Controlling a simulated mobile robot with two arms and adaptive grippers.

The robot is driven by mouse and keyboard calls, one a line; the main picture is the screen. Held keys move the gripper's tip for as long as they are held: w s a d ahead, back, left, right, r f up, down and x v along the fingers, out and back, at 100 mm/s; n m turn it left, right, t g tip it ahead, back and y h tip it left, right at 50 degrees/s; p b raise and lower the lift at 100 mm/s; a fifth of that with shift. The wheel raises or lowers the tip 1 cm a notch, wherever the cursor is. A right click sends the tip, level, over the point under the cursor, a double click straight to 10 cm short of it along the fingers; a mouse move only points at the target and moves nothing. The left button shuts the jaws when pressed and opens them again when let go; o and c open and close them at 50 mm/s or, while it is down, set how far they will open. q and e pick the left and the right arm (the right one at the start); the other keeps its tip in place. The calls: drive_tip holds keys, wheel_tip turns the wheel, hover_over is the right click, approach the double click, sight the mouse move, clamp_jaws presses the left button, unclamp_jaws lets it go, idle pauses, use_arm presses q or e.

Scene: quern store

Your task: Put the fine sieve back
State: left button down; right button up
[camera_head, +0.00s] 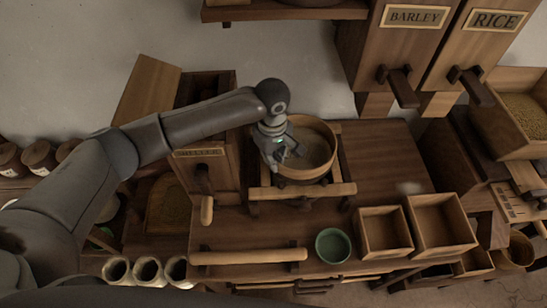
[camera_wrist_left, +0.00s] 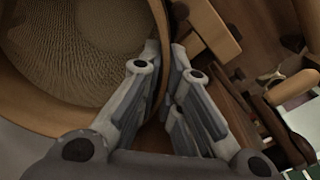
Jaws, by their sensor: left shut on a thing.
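The fine sieve (camera_head: 318,150) is a round wooden hoop with a pale mesh. It is at the wooden rack (camera_head: 322,190) on the bench, and I cannot tell whether it rests on the rails or hangs just above them. My left gripper (camera_head: 285,154) reaches in from the left and is shut on the left side of the sieve's rim. In the left wrist view, the two fingers of the left gripper (camera_wrist_left: 165,58) pinch the rim, with the sieve's mesh (camera_wrist_left: 80,45) on the left. My right gripper is not in view.
A green bowl (camera_head: 332,246) and two open wooden boxes (camera_head: 384,234) (camera_head: 440,224) stand at the bench's front right. The barley bin (camera_head: 398,45) and rice bin (camera_head: 480,50) hang behind, their handles jutting forward. A wooden bar (camera_head: 248,257) runs along the front. Bare bench lies right of the rack.

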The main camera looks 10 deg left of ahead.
use_arm(q)
drive_tip(key=shift+f, duration=0.1)
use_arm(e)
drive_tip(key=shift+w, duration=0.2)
use_arm(q)
drive_tip(key=shift+f, duration=0.2)
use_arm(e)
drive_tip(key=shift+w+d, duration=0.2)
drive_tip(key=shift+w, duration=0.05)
use_arm(q)
drive_tip(key=shift+f, duration=0.4)
drive_tip(key=c, duration=1.5)
unclamp_jaws()
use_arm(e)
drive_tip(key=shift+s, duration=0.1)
use_arm(q)
wheel_tip(320, 180, up, 12)
drive_tip(key=shift+r, duration=0.1)
drive_tip(key=shift+s, duration=0.1)
